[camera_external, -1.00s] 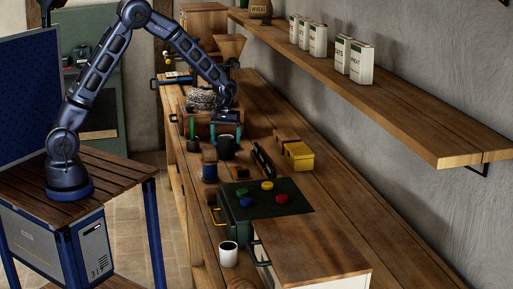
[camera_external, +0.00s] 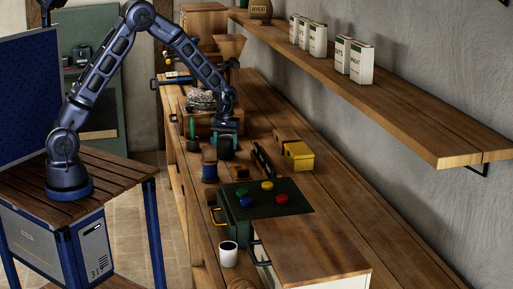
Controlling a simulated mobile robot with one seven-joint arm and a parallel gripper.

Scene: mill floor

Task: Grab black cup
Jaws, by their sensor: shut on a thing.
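The black cup (camera_external: 225,152) stands upright on the wooden bench, at the middle of the view. My gripper (camera_external: 227,134) points down over it and is shut on its upper part. The gripper hides the cup's rim. I see no clear gap between the cup's base and the bench top.
A dark pot with a green stick (camera_external: 192,143) and a blue spool (camera_external: 209,172) stand close by. A yellow box (camera_external: 298,155) lies to the right. A dark green box with coloured knobs (camera_external: 262,205) and a white cup (camera_external: 228,254) are nearer. A shelf (camera_external: 400,100) overhangs the right.

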